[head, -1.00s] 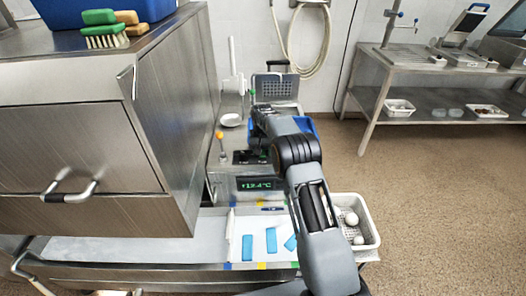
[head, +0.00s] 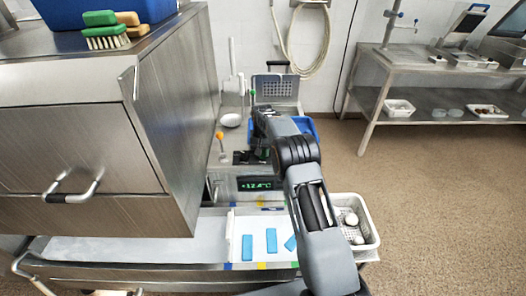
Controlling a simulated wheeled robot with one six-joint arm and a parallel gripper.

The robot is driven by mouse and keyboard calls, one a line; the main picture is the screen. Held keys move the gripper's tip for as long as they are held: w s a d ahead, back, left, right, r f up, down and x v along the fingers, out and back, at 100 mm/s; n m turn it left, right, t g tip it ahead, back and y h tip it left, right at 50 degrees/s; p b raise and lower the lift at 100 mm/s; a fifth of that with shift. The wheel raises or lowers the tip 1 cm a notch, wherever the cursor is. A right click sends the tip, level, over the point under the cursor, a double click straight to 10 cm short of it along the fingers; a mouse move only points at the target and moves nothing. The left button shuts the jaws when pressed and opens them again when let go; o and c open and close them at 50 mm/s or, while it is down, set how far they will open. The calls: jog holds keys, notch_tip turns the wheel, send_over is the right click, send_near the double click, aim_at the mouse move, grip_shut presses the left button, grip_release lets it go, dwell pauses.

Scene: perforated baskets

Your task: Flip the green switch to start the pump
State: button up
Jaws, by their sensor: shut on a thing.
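A small green tip (head: 252,94) shows just past the far end of my arm, at the back of the counter. I cannot tell whether it is the green switch; no other switch is clearly visible. My gripper (head: 252,154) is at the end of my arm, low over the counter behind the green-lit display (head: 257,184). It is dark, small and mostly covered by my wrist. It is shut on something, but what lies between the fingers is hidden. An orange-knobbed upright lever (head: 220,137) stands to its left, apart from it.
A large steel cabinet (head: 165,110) bounds the left side. Blue pieces (head: 271,240) lie on the front tray. The floor at right is clear.

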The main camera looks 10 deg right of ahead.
jog(key=shift+w+d+r+g+p, duration=0.1)
jog(key=shift+r+g+p, duration=0.3)
jog(key=shift+p, duration=0.75)
jog(key=shift+f+g+p, duration=0.35)
jog(key=shift+f+g, duration=0.05)
jog(key=shift+g, duration=0.2)
jog(key=shift+d+f, duration=0.1)
jog(key=shift+f, duration=0.05)
